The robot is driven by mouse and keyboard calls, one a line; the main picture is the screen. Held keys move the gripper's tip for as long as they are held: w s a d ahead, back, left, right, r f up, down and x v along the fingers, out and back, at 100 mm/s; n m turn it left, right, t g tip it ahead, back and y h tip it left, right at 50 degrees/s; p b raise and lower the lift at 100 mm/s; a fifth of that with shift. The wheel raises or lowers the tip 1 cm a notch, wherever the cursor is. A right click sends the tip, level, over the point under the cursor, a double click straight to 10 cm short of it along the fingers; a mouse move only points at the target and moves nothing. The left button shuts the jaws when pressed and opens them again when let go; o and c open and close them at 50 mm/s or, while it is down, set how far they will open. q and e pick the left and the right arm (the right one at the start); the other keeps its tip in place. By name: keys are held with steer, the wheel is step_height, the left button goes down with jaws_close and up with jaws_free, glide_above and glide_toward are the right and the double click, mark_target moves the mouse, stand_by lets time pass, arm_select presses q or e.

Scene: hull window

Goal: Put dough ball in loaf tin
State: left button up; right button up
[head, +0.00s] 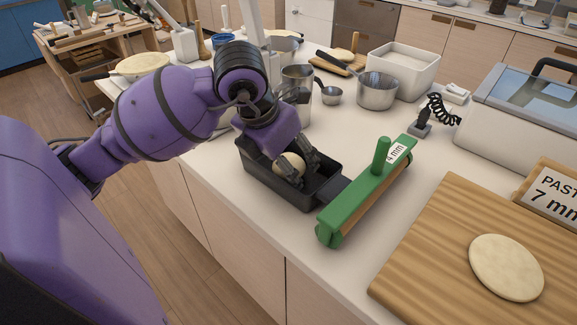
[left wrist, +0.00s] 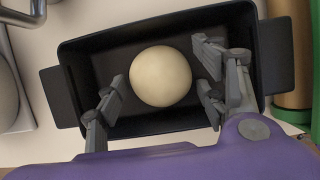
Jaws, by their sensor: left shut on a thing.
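The dough ball (head: 291,164) is pale and round. It sits between the fingers of my left gripper (head: 296,167), which is shut on it. The black loaf tin (head: 262,181) stands on the counter, and the ball is within its opening. In the left wrist view the dough ball (left wrist: 160,76) shows inside the outline of the loaf tin (left wrist: 85,45), with the fingers of my left gripper (left wrist: 163,88) at its two sides. I cannot tell whether the ball touches the tin's floor. My right gripper is not in view.
A green roller tool (head: 365,190) marked 4 mm stands just right of the tin. A wooden board (head: 440,250) with a flat dough disc (head: 506,267) lies front right. Steel pots (head: 377,91) and a white tub (head: 404,68) stand behind.

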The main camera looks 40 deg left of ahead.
arm_select(q)
steer(key=shift+r, duration=0.15)
steer(key=shift+f, duration=0.2)
steer(key=o, duration=1.6)
steer(key=shift+r, duration=0.15)
steer(key=shift+p+v, duration=0.6)
steer(key=shift+v, duration=5.4)
